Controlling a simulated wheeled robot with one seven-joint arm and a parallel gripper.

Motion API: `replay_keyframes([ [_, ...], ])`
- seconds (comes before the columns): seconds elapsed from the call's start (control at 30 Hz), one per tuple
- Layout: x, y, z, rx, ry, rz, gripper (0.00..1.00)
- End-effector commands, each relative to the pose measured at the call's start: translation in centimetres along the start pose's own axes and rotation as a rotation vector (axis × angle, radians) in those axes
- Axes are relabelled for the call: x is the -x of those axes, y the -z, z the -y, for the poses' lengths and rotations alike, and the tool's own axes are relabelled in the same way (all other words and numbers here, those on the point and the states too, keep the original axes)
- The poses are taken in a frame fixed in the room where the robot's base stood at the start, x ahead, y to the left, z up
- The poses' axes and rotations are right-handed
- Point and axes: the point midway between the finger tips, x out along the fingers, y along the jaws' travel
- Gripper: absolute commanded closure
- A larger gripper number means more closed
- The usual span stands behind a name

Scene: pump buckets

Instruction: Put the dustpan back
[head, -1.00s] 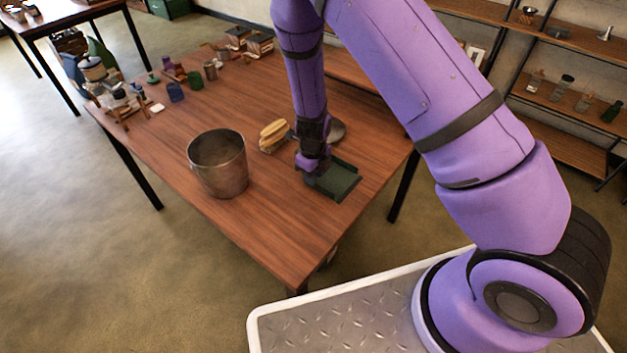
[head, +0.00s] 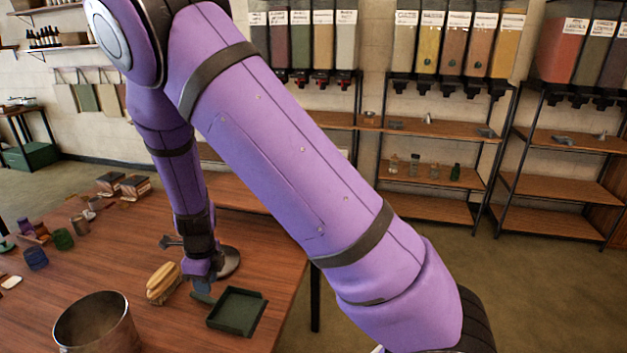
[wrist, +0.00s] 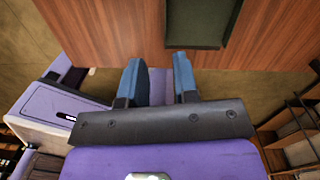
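The dustpan looks to be the dark green, shallow, squarish pan (head: 237,312) lying flat near the table's right edge in the head view. In the wrist view, part of it shows at the top (wrist: 203,35), ahead of the fingers and a little to their right. My gripper (head: 203,294) is low over the table, just left of the pan in the head view. In the wrist view its two blue fingers (wrist: 158,65) stand apart with nothing between them. Whether a fingertip touches the pan's edge I cannot tell. Any handle is not clearly visible.
A metal bucket (head: 97,326) stands at the table's front left. A tan brush-like object (head: 163,283) lies left of my gripper, and a round metal piece (head: 227,263) behind it. Small items crowd the table's left. Shelves (head: 430,173) with dispensers line the back wall.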

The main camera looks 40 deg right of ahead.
Motion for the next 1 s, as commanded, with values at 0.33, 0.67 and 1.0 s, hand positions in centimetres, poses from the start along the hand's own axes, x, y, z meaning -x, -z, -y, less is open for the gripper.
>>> replay_keyframes([
  [0.33,12.6,2.7,-1.1,0.537,-0.028,0.168,0.72],
  [0.67,22.7,8.1,-2.9,1.079,0.091,0.255,0.72],
  [1.0,30.4,15.6,-5.8,1.625,0.3,0.185,0.72],
])
